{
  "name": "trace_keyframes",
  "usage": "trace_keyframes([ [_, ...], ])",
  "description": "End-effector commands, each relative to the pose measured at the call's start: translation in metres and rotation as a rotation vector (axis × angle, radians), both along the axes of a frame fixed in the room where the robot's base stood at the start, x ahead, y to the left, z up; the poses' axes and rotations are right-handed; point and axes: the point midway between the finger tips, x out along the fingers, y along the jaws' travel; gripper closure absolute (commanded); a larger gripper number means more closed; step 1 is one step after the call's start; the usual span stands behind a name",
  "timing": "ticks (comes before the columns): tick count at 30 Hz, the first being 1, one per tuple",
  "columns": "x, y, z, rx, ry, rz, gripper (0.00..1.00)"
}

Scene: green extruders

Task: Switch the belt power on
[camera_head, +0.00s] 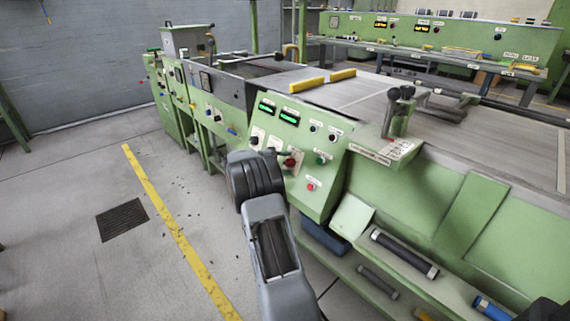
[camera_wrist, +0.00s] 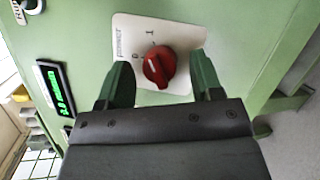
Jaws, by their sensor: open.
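A red rotary switch (camera_wrist: 160,67) sits on a white plate (camera_wrist: 182,36) with printed marks "I" and "0" and small sideways text, in the wrist view. I cannot tell for certain which mark it points at. My gripper (camera_wrist: 158,62) is open, with one dark green finger on each side of the switch; contact cannot be made out. In the head view, my gripper (camera_head: 279,158) reaches the front of the green sloped control panel (camera_head: 318,190), and a red knob (camera_head: 291,162) shows beside its tip. My wrist hides part of the panel's left side.
Green-lit displays (camera_head: 266,108) and several small buttons surround the switch. A joystick box (camera_head: 398,130) stands to the right. Rollers (camera_head: 404,254) lie on the shelf below. Open floor (camera_head: 80,170) with a yellow line lies left.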

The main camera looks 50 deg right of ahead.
Motion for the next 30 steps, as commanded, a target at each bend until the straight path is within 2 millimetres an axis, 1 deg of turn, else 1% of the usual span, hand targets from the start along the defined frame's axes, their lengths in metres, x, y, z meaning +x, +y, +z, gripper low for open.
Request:
trace_keyframes([
  [5,0.003,0.007,0.002,0.000,0.000,0.002,0.40],
  [8,0.009,0.019,0.006,0.000,0.000,0.003,0.40],
  [15,0.030,0.064,0.016,0.000,-0.001,0.005,0.40],
  [21,0.043,0.096,0.023,0.000,-0.001,0.003,0.40],
  [24,0.049,0.108,0.025,0.000,0.000,0.002,0.40],
  [30,0.054,0.121,0.027,-0.001,0.000,0.000,0.40],
])
